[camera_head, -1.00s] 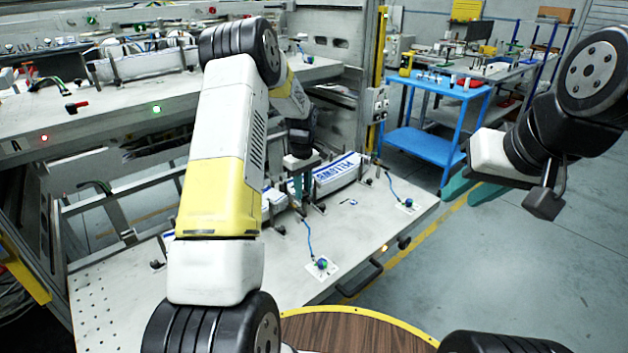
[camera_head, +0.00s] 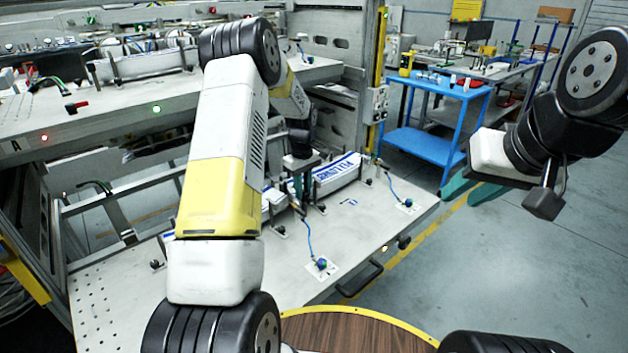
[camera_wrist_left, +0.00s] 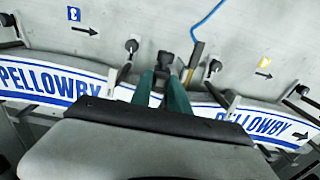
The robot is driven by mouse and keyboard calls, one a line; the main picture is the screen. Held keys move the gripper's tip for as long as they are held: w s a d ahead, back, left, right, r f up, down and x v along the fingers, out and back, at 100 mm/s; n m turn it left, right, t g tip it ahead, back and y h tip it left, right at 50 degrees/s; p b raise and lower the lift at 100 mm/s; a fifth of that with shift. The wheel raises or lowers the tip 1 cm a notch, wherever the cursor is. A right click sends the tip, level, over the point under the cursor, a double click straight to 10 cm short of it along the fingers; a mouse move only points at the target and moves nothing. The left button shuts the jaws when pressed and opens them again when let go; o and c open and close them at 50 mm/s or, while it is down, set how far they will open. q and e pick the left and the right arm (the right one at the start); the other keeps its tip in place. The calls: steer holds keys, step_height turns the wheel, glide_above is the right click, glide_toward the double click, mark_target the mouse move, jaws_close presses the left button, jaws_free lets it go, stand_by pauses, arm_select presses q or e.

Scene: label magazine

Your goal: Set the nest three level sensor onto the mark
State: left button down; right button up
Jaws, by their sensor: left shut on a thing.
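My left gripper (camera_head: 299,192) is low over the tabletop beside the long white holder with blue PELLOWBY lettering (camera_head: 338,172). In the left wrist view its teal fingers (camera_wrist_left: 162,88) are shut on a small dark piece (camera_wrist_left: 166,60), apparently a level sensor; the fingers hide part of it. A printed blue 3 with a black arrow (camera_wrist_left: 85,30) lies on the white surface to its left.
Blue-capped pieces with blue cables stand on white plates at the front (camera_head: 321,265) and right (camera_head: 407,204) of the white table (camera_head: 220,285). Small dark posts (camera_wrist_left: 214,68) stand along the lettered holder. A blue cart (camera_head: 425,145) stands behind.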

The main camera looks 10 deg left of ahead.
arm_select(q)
steer(key=shift+f, duration=0.55)
steer(key=c, duration=1.5)
jaws_free()
steer(key=shift+r, duration=0.1)
step_height(320, 180, up, 7)
steer(key=shift+r, duration=0.35)
